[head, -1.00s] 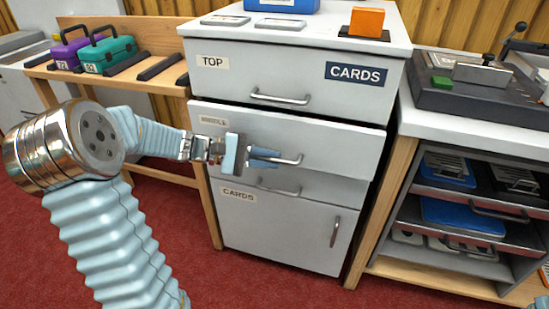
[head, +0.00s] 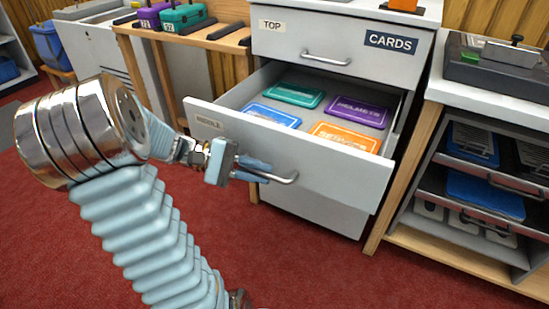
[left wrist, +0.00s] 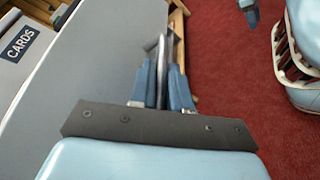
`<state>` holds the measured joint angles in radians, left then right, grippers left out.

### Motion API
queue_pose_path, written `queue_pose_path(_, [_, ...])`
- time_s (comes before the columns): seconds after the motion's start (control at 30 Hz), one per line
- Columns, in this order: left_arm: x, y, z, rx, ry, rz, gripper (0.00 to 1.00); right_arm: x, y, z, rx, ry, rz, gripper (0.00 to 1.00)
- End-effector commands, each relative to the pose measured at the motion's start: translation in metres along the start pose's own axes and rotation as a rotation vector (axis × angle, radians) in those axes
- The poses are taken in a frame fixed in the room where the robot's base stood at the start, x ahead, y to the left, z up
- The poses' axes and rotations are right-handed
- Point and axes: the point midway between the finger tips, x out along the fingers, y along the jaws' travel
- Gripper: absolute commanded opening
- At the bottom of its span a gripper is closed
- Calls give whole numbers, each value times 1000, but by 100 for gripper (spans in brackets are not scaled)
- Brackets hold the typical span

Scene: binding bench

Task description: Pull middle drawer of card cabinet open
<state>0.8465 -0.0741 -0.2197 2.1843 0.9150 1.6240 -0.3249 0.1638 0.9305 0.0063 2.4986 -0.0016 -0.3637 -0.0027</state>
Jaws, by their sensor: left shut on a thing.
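The card cabinet (head: 335,27) is grey with a TOP drawer and a CARDS label. Its middle drawer (head: 330,182) stands well out from the body, and its inside shows. In it lie a green, a blue, a purple and an orange card pack. My left gripper (head: 255,170) is shut on the middle drawer's bar handle (head: 284,178). In the left wrist view the fingers (left wrist: 163,85) close around the handle (left wrist: 161,50), beside the grey drawer front (left wrist: 95,75). My right gripper is not in the head view; a blue tip at the top of the left wrist view cannot be identified.
The top drawer (head: 330,45) is closed. A wooden bench (head: 215,38) with purple and green cases stands to the left. A shelf unit (head: 480,190) with trays stands to the right. Red carpet (head: 300,270) lies clear in front.

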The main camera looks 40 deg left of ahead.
Motion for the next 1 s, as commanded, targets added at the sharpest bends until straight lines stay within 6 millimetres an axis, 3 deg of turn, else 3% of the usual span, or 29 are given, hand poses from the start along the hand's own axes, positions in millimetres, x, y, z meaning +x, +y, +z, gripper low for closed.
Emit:
queue_pose_path(0.2, [-15,-26,34,-1,4,1,0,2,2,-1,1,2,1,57])
queue_pose_path(0.4, [-23,-40,55,0,2,0,0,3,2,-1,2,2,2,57])
queue_pose_path(1.0, [-28,-48,65,0,2,-1,0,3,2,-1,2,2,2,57])
